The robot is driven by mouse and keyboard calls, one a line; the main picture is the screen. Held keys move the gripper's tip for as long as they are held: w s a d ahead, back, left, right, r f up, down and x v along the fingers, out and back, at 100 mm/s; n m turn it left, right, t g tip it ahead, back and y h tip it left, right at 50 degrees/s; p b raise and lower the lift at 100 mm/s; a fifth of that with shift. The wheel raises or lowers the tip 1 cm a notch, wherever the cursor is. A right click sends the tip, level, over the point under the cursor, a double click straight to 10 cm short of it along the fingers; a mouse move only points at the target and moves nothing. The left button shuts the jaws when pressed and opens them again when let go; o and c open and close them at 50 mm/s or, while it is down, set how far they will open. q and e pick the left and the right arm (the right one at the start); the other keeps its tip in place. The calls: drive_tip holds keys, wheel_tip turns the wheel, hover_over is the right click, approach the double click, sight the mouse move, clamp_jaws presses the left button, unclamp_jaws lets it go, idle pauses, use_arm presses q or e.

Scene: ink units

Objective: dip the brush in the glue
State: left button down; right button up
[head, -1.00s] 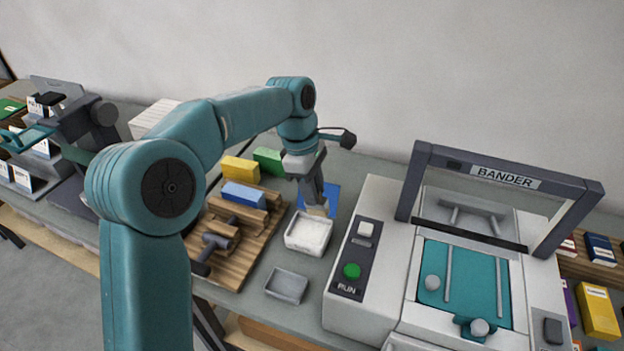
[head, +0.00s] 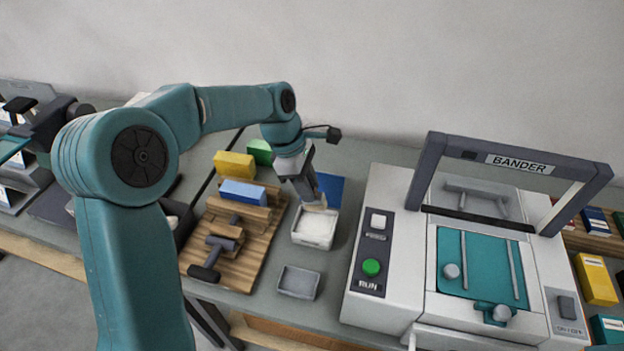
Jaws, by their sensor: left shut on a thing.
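The glue is the white fill in a small white tray (head: 299,239) at the middle of the bench. My left gripper (head: 309,196) points down at the tray's back edge and is shut on the brush (head: 316,206). Only a pale, light-brown part of the brush shows below the fingers, at the back of the tray. I cannot tell whether its tip touches the glue. My right gripper is not in view.
A grey empty dish (head: 298,282) sits in front of the tray. The bander machine (head: 395,270) stands close on the right. A wooden rack (head: 232,268) with a blue block (head: 243,193) is on the left. A blue sheet (head: 331,187) lies behind the tray.

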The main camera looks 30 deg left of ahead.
use_arm(q)
drive_tip(key=shift+a+f, duration=0.1)
drive_tip(key=shift+a, duration=0.35)
drive_tip(key=shift+s+d+f+b, duration=0.2)
drive_tip(key=shift+f+b, duration=0.2)
drive_tip(key=shift+b, duration=0.15)
wheel_tip(320, 180, down, 4)
drive_tip(key=b, duration=0.3)
drive_tip(key=shift+w, duration=0.15)
drive_tip(key=shift+f+b, duration=0.5)
drive_tip(key=shift+b, duration=0.25)
drive_tip(key=shift+f, duration=0.5)
